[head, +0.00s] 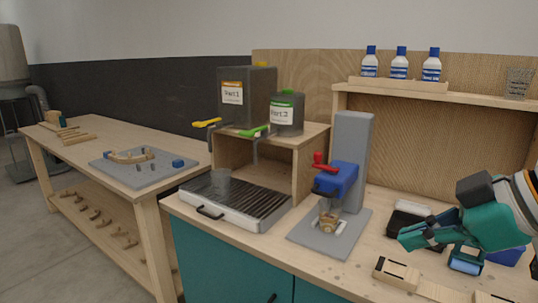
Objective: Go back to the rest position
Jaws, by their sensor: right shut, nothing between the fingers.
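My right gripper (422,243) shows at the right of the head view, at the end of a teal and black arm. It is shut and empty, held over the right part of the workbench near a black item (405,222). A blue-topped item (467,260) lies just below my arm. My left gripper is not in view.
A grey press (352,150) with a blue body and red handle stands at the middle; a cup (328,222) sits under it. Left are a slatted tray (235,209) with a clear cup (220,183) and two labelled tanks (246,98). A wooden block (397,273) lies in front.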

